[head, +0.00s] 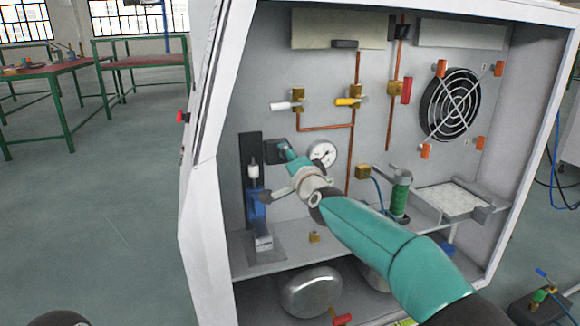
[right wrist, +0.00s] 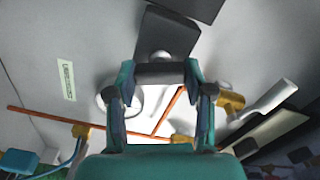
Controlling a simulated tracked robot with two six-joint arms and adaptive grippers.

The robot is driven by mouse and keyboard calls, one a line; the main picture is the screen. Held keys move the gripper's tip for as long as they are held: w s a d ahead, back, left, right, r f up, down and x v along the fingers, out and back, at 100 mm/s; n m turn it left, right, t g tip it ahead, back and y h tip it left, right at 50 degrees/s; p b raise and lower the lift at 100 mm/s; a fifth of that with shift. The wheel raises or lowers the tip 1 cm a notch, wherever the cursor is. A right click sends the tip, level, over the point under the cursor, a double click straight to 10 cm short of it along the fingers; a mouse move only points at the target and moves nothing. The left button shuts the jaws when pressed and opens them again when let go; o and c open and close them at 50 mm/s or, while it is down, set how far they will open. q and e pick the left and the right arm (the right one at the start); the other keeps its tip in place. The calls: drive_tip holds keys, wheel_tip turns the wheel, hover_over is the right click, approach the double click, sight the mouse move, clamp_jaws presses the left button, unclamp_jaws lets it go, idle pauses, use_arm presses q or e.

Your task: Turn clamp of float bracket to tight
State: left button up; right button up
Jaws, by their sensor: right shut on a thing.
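The float bracket (head: 249,165) is a dark upright plate at the left of the open cabinet, with a white and blue float device (head: 256,200) in front of it. A black clamp block (head: 275,151) sits at its right side. My right gripper (head: 286,152) reaches it from the lower right. In the right wrist view, the right gripper (right wrist: 160,82) is shut on a dark round clamp bar (right wrist: 160,72), just below a dark block (right wrist: 168,33). The fingers partly hide the clamp in the head view.
A pressure gauge (head: 323,153) is close to the right of the gripper. Copper pipes with valves (head: 348,101), a fan (head: 450,105) and a green cylinder (head: 400,195) are farther right. A cabinet shelf (head: 345,240) runs below, with a metal vessel (head: 311,292) under it.

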drive_tip(key=m, duration=0.3)
drive_tip(key=m+b, duration=0.1)
drive_tip(key=shift+w+d+f, duration=0.1)
drive_tip(key=shift+d+f, duration=0.1)
drive_tip(key=shift+d, duration=0.1)
drive_tip(key=shift+m, duration=0.3)
drive_tip(key=o, duration=1.2)
drive_tip(key=shift+a, duration=0.1)
drive_tip(key=shift+c, duration=0.2)
drive_tip(key=v, duration=1.2)
